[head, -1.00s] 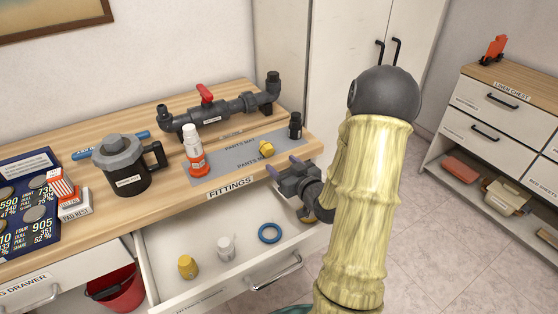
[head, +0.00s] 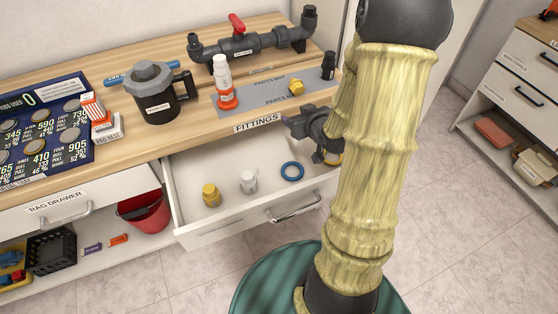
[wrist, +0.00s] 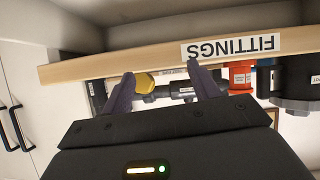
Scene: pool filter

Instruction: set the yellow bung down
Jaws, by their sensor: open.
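The yellow bung (head: 296,87) lies on the grey parts mat (head: 231,104) on the worktop, towards its right end. My gripper (head: 288,121) is in front of the worktop's edge, above the right side of the open drawer, and the bung is beyond it, apart from it. In the wrist view the bung (wrist: 145,83) shows past the fingers of my gripper (wrist: 161,82), which are open with nothing between them. A second yellow piece (head: 211,194) stands in the drawer (head: 232,226).
The drawer also holds a white fitting (head: 249,180) and a blue ring (head: 292,171). A red bucket (head: 145,212) is below.

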